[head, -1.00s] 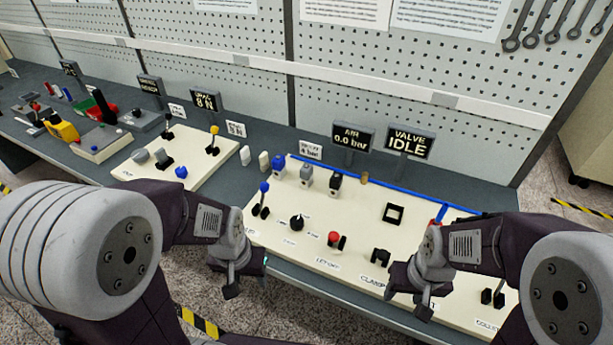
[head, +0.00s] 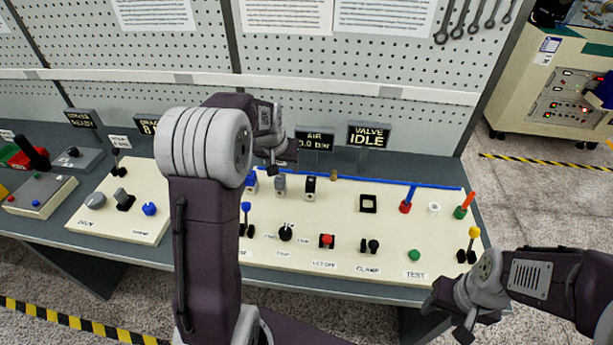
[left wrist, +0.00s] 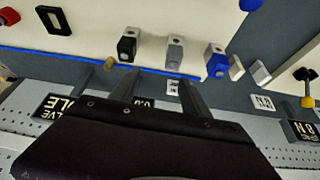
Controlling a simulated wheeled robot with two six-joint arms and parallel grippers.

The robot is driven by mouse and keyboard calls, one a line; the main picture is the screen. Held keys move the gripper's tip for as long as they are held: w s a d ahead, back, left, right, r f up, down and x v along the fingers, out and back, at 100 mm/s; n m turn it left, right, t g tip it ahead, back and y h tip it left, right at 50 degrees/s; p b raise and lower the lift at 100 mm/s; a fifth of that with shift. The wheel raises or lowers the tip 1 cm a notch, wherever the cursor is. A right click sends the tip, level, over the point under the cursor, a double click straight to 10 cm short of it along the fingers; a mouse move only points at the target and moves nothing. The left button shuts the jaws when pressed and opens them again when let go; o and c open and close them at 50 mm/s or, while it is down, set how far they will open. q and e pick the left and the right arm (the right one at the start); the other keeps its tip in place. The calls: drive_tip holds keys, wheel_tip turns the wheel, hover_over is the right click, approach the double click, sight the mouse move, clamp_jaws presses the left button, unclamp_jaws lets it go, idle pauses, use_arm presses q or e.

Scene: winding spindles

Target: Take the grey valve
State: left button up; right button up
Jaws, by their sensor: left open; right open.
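The grey valve (head: 280,186) stands upright at the back of the cream panel, between a blue valve (head: 251,184) and a black valve (head: 310,188). It also shows in the left wrist view (left wrist: 174,52), just beyond the fingertips. My left gripper (head: 276,160) is open and empty, just behind and above the valve row; its two fingers show in the left wrist view (left wrist: 160,86), apart from the grey valve. My right gripper (head: 447,316) is open and empty in front of the panel's right end.
The cream panel (head: 330,252) carries knobs, levers and a red button (head: 326,241) in front of the valves. A blue strip (head: 390,184) runs along its back edge. Display signs (head: 369,135) stand behind it, before the pegboard. A second control panel (head: 90,218) lies left.

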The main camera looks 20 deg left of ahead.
sight(280, 176)
use_arm(q)
drive_tip(key=shift+n+g, duration=0.3)
drive_tip(key=shift+g, duration=0.1)
drive_tip(key=a+f, duration=0.1)
drive_tip(key=a+f+p, duration=0.1)
drive_tip(key=f, duration=0.1)
drive_tip(key=shift+w+a+f, duration=0.15)
drive_tip(key=shift+w+a, duration=0.05)
drive_tip(key=shift+a, duration=0.2)
drive_tip(key=shift+w+a+f, duration=0.15)
drive_tip(key=shift+w+f, duration=0.1)
drive_tip(key=shift+f, duration=0.25)
drive_tip(key=p+x, duration=0.1)
drive_tip(key=x, duration=0.3)
drive_tip(key=shift+w+f, duration=0.15)
drive_tip(key=shift+f, duration=0.15)
drive_tip(key=shift+w+f, duration=0.15)
drive_tip(key=shift+f, duration=0.1)
drive_tip(key=shift+r, duration=0.1)
drive_tip(key=c, duration=1)
clamp_jaws()
use_arm(e)
wheel_tip(280, 176, up, 3)
drive_tip(key=shift+d, duration=0.1)
